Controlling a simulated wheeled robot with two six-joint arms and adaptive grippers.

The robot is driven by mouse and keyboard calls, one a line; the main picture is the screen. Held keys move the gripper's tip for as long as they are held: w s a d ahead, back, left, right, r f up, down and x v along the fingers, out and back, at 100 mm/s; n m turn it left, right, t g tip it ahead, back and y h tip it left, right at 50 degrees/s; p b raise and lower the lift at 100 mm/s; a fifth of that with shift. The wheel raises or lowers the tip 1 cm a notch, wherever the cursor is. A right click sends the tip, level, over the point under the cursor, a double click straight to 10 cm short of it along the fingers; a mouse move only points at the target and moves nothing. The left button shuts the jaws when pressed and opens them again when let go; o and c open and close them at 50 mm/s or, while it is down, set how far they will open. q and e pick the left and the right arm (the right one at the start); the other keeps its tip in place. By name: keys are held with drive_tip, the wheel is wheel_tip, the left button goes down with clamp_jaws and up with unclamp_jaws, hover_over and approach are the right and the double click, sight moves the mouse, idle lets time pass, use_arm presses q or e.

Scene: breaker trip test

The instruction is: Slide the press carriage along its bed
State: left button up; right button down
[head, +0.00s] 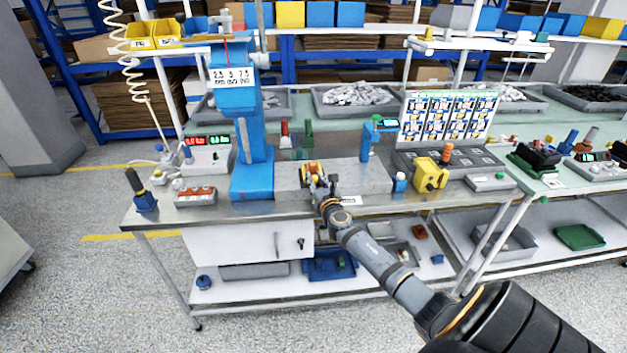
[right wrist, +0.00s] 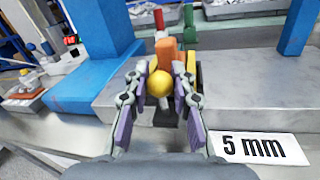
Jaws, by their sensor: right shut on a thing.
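The press carriage (head: 313,167) is a small orange and yellow block with a rounded yellow knob, on a grey metal bed (head: 355,174). In the right wrist view its orange upper part (right wrist: 167,53) stands behind the yellow knob (right wrist: 160,83), and the bed (right wrist: 125,92) runs left and right. My right gripper (head: 314,181) reaches in from the front and is shut on the yellow knob. In the right wrist view its two fingers (right wrist: 160,78) flank the knob. The fingers hide part of the carriage's lower body. My left gripper is not in view.
The blue press column (head: 252,130) stands left of the carriage and a blue post (head: 368,142) right of it. A "5 mm" label (right wrist: 262,149) marks the bed's front. A yellow block (head: 430,174) sits farther right. The bed between carriage and post looks clear.

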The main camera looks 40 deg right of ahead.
drive_tip(key=c, duration=1.1)
unclamp_jaws()
drive_tip(key=v, duration=1.2)
drive_tip(key=s+d+f+m+g, duration=0.2)
drive_tip(key=s+f+m+g, duration=0.15)
drive_tip(key=f, duration=0.55)
drive_tip(key=s+d+f+m+g, duration=0.2)
drive_tip(key=f+m, duration=0.2)
drive_tip(key=f, duration=0.5)
drive_tip(key=s+a+f+m+g+y, duration=0.1)
drive_tip(key=s+f+m+g, duration=0.1)
drive_tip(key=s+f+m, duration=0.5)
drive_tip(key=s+a+f+m+g, duration=0.1)
drive_tip(key=s+f+g, duration=0.3)
drive_tip(key=f, duration=0.8)
drive_tip(key=s+a+f+m+g+y, duration=0.1)
drive_tip(key=s+a+f+m, duration=0.3)
drive_tip(key=s, duration=0.5)
drive_tip(key=s+a+f+m+g+y, duration=0.2)
drive_tip(key=s+a+f+m, duration=0.3)
drive_tip(key=s+a+f, duration=0.2)
drive_tip(key=s+a+f+m+g+y, duration=0.1)
drive_tip(key=s+a+f+m, duration=0.4)
drive_tip(key=s, duration=0.5)
drive_tip(key=shift+s+a+f, duration=0.3)
drive_tip(key=shift+a, duration=0.55)
